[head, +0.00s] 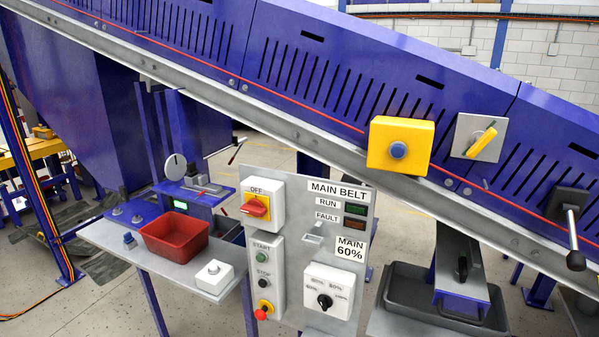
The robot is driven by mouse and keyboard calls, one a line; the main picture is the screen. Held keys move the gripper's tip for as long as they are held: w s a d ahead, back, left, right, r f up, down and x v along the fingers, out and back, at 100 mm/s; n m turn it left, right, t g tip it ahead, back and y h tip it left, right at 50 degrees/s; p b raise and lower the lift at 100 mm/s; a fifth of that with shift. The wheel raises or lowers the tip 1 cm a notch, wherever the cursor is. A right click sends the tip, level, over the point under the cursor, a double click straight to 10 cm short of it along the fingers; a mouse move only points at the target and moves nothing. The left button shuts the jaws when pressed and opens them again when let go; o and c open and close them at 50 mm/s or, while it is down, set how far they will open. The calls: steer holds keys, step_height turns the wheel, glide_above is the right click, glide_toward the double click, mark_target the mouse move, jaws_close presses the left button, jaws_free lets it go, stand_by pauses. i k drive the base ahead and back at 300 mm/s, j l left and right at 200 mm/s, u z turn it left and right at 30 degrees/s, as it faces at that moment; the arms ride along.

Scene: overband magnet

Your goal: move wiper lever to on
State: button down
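No label reading "wiper" can be made out. One lever (573,232) at the right edge has a grey rod hanging down from a dark plate on the blue conveyor side, with a black ball at its lower end. A yellow handle (482,142) sits tilted on a square grey plate, up and left of that lever. A thin lever with a red grip (237,151) rises behind the control panel. I cannot tell for certain which of these is the wiper lever. My gripper is not in view.
A control panel (327,262) with a red rotary switch (255,207) marked OFF stands in the lower middle. A yellow box with a blue button (398,151) is on the conveyor. A side table holds a red bin (172,236). A dark tray (405,291) lies lower right.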

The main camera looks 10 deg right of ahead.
mark_target(575, 261)
steer(key=z, duration=1.5)
steer(key=l, duration=0.1)
